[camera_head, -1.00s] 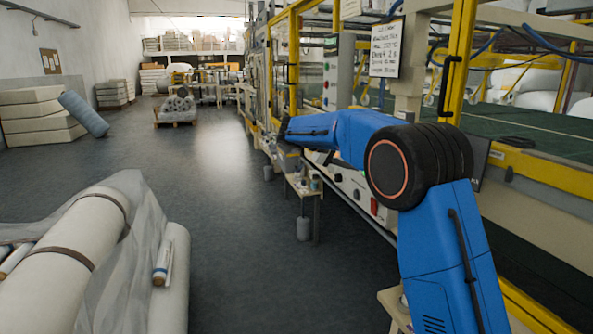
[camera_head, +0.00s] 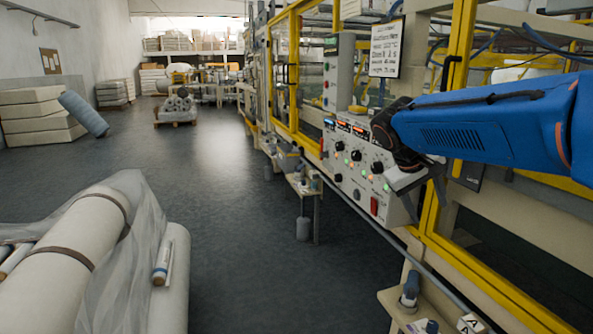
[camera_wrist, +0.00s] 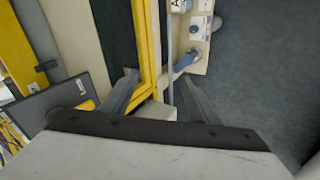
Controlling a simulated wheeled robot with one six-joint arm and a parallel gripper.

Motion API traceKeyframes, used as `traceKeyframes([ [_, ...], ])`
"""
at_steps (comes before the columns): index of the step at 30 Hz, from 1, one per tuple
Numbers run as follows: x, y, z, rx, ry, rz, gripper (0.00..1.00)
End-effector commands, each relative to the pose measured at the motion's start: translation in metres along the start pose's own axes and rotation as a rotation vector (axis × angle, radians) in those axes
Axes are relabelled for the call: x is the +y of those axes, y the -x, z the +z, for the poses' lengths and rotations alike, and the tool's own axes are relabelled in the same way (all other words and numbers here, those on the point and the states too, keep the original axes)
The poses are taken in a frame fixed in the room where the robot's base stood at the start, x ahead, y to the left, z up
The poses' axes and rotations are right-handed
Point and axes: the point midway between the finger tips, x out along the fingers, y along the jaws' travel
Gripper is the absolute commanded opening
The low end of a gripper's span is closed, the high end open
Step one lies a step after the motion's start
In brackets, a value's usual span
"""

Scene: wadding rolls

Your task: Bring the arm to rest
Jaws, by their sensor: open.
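My gripper (camera_head: 424,200) hangs at the end of my blue arm, in front of the yellow-framed machine at the right of the head view. In the wrist view my gripper (camera_wrist: 160,92) shows two grey fingers spread apart with nothing between them. The fingers point down past the machine's yellow edge, above the floor and a small shelf. My arm reaches in from the right edge of the head view, and its upper part is out of the picture.
The control panel (camera_head: 352,165) with knobs and lit buttons is just left of my gripper. A small shelf (camera_head: 390,300) with bottles and a lettered block stands below. Wrapped rolls (camera_head: 75,255) lie at the lower left. The dark floor (camera_head: 235,220) between is clear.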

Motion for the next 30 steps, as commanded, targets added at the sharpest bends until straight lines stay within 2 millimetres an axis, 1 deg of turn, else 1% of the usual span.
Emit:
traceKeyframes([
  [1, -0.001, 0.0, 0.019, 0.005, -0.009, -0.026, 0.55],
  [3, -0.005, -0.002, 0.041, 0.012, -0.021, -0.066, 0.55],
  [9, -0.023, -0.008, 0.104, 0.041, -0.054, -0.174, 0.55],
  [11, -0.029, -0.01, 0.123, 0.051, -0.067, -0.206, 0.55],
  [12, -0.034, -0.011, 0.135, 0.058, -0.076, -0.226, 0.55],
  [18, -0.061, -0.02, 0.192, 0.099, -0.123, -0.325, 0.55],
  [24, -0.092, -0.031, 0.241, 0.146, -0.177, -0.414, 0.55],
  [27, -0.105, -0.036, 0.26, 0.167, -0.201, -0.447, 0.55],
  [30, -0.115, -0.04, 0.272, 0.181, -0.218, -0.471, 0.55],
])
